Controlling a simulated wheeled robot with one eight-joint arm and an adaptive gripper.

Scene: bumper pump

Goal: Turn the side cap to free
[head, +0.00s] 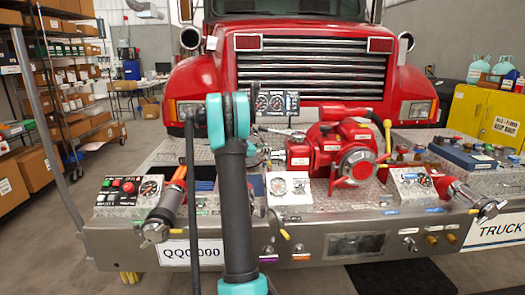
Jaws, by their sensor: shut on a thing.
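A metal side cap with lugs (155,231) closes the end of the grey pipe at the left of the bumper. A similar metal cap (487,209) is on the pipe at the right end. I cannot tell which one the task names. My arm, black with teal joints, rises through the middle of the head view and hides part of the bumper front behind it. I cannot make out my gripper or its fingers; they are hidden or out of frame. Whether either cap is turned does not show.
A red pump (338,150) sits in the middle of the metal bumper deck (222,257). Gauge panels (290,187) and a control box (130,190) stand beside it. The red truck (310,70) is behind. Shelves (45,110) line the left; a yellow cabinet (485,115) stands right.

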